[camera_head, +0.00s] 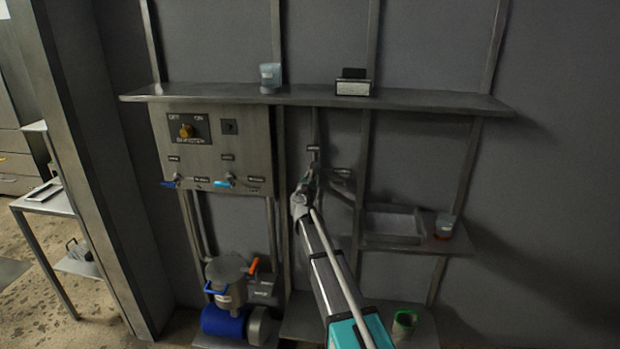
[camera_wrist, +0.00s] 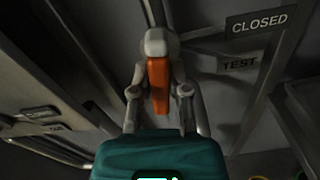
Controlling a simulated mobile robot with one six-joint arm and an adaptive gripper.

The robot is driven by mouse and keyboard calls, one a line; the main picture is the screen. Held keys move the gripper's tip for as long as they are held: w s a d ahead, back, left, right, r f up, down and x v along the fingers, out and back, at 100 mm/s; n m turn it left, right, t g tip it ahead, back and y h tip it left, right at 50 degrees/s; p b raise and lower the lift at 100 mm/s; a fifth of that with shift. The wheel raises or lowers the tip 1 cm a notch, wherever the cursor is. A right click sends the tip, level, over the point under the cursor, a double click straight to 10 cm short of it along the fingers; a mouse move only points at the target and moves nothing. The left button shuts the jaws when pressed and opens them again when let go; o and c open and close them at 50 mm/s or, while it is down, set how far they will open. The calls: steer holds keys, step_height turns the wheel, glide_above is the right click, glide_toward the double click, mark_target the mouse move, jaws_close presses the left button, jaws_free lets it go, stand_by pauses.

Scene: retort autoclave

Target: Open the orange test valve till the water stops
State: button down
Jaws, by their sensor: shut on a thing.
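The orange test valve handle (camera_wrist: 158,85) shows in the wrist view, hanging below a pale rounded valve body (camera_wrist: 157,42). A "TEST" sign (camera_wrist: 239,64) and a "CLOSED" sign (camera_wrist: 258,22) are to its right. My gripper (camera_wrist: 158,93) has one finger on each side of the handle and is shut on it. In the head view my gripper (camera_head: 302,196) is at the wall pipework, left of a grey tray (camera_head: 394,238). There the gripper and arm hide the test valve handle. I cannot make out any running water in either view.
A control panel (camera_head: 246,150) with a yellow knob and blue-handled valves is to the left. A shelf (camera_head: 420,98) runs above. Below left are a pump with a blue motor (camera_head: 222,321) and another orange handle (camera_head: 253,266). A beaker (camera_head: 445,226) stands right of the tray.

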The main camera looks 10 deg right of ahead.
steer(key=shift+n, duration=1.2)
steer(key=c, duration=0.6)
jaws_free()
steer(key=v, duration=1.2)
steer(key=shift+r, duration=0.1)
